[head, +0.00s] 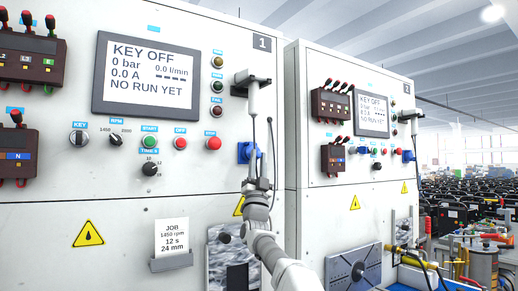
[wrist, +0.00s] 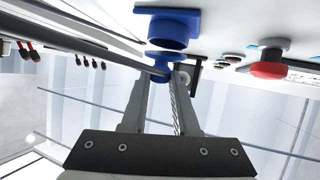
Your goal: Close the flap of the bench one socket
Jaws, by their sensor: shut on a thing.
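The blue bench one socket (head: 243,152) is on the front of the bench marked 1, right of the red button. In the wrist view the socket (wrist: 168,32) is at the top, with its round mouth showing. The blue flap (wrist: 159,68) stands out from the socket, apart from the face of the mouth, so it looks open. My gripper (wrist: 163,76) is shut on the flap, its fingertips at either side. In the head view my gripper (head: 257,178) is just below and right of the socket, and the flap is hard to make out.
A grey holder with a white plug-like piece (head: 252,97) is above the socket, with dark cables hanging down close to my gripper. A red button (head: 213,143) is to the left and also shows in the wrist view (wrist: 268,68). A second bench (head: 352,220) stands to the right.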

